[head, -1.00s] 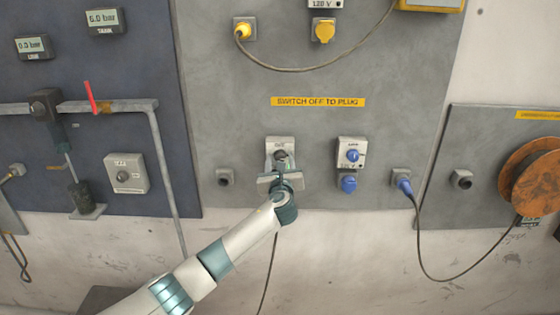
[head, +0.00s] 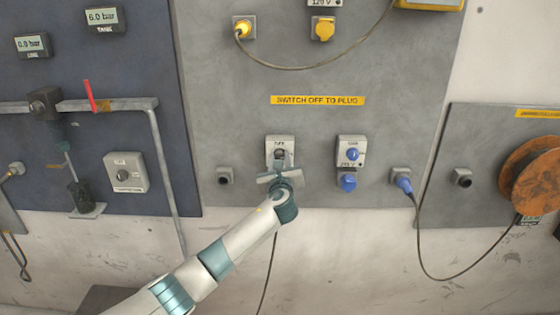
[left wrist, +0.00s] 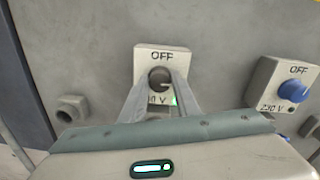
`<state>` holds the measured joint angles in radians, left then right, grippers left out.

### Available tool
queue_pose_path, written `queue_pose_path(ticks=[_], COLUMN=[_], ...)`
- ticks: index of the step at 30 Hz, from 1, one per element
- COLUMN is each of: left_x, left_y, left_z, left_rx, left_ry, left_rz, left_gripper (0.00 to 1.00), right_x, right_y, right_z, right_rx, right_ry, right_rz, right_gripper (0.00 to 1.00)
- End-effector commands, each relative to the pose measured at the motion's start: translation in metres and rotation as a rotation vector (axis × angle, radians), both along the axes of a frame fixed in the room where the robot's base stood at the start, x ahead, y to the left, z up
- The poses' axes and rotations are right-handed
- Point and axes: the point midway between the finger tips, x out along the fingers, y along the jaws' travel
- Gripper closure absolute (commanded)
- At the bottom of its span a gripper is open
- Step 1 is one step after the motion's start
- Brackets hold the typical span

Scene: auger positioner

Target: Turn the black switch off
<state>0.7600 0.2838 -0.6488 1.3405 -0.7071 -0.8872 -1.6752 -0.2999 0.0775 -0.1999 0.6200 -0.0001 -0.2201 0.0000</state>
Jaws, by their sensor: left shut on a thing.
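The black switch (left wrist: 158,77) is a round dark knob on a pale box (head: 280,141) marked OFF at its top and with a partly hidden voltage label below. My left gripper (head: 281,163) reaches it from below. In the left wrist view its two fingers (left wrist: 160,88) stand on either side of the knob, shut on it. A small pale mark shows on the knob's right side, not clearly at OFF. A green light (left wrist: 174,100) shows low on the box, beside the right finger. The knob is largely covered by the gripper in the head view. My right gripper is not in view.
A blue plug with a cable (head: 403,185) sits further right. A grey socket (head: 224,176) is left of the gripper. An orange reel (head: 533,180) is at far right.

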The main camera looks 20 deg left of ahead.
Motion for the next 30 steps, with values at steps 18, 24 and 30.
queue_pose_path(ticks=[18, 24, 30], left_x=[0.0, 0.0, 0.0], left_y=[0.002, 0.002, 0.003], left_z=[-0.001, 0.0, -0.001], left_rx=[-0.478, -0.661, -0.843], left_ry=[-0.141, -0.194, -0.246], left_rz=[0.002, 0.001, 0.001], left_gripper=[0.94, 0.94, 0.94], right_x=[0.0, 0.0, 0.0], right_y=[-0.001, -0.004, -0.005], right_z=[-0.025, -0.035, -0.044], right_rx=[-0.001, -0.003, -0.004], right_ry=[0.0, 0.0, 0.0], right_rz=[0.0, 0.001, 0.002], right_gripper=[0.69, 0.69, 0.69])
